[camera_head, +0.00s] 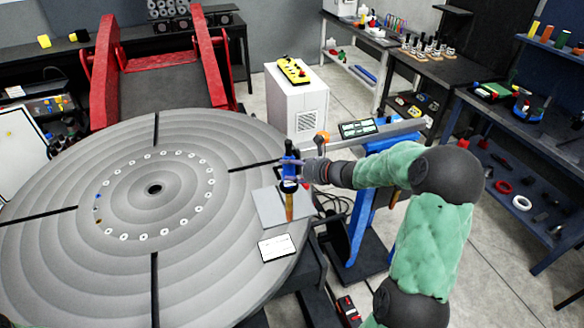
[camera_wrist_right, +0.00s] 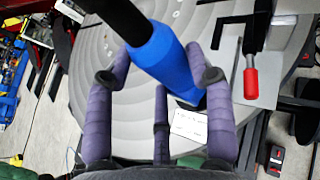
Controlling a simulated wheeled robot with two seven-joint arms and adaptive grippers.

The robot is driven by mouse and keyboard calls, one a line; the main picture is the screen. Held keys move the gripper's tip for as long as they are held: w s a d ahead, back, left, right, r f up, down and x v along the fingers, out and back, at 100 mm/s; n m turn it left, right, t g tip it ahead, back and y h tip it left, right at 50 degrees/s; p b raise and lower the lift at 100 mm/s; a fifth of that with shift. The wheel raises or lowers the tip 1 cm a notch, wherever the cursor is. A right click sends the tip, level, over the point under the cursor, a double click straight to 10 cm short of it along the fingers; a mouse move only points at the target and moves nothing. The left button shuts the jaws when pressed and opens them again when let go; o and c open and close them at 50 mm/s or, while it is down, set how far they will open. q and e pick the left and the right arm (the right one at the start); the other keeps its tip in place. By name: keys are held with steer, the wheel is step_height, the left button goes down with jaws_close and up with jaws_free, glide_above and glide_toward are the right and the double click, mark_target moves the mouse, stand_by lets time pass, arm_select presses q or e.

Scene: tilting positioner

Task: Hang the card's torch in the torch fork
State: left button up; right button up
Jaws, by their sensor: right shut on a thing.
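My right gripper (camera_head: 300,168) is above the right edge of the round table, shut on a blue torch (camera_head: 289,150). In the right wrist view the blue torch body (camera_wrist_right: 178,68) lies between the purple fingers, with a thick black part running to the upper left. A white card (camera_head: 276,247) with small print lies near the table's edge; it also shows in the right wrist view (camera_wrist_right: 189,124). The print is too small to read. I cannot clearly make out the torch fork. My left gripper is not in view.
The large grey round table (camera_head: 60,245) has a ring of small discs. A grey plate (camera_head: 267,206) lies on its right side, beneath my right gripper. A red-handled tool (camera_wrist_right: 251,83) shows there. A blue stand (camera_head: 368,205) and white cabinet (camera_head: 296,100) stand nearby.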

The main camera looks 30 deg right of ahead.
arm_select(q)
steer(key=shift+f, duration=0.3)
arm_select(e)
steer(key=shift+d+f, duration=0.1)
arm_select(q)
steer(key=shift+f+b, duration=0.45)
steer(key=shift+b, duration=0.25)
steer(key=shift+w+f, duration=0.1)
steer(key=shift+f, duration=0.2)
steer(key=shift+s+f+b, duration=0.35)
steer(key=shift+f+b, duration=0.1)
steer(key=shift+b, duration=0.2)
arm_select(e)
steer(key=s+a, duration=0.2)
steer(key=s, duration=0.9)
steer(key=shift+a, duration=0.3)
steer(key=shift+w, duration=0.1)
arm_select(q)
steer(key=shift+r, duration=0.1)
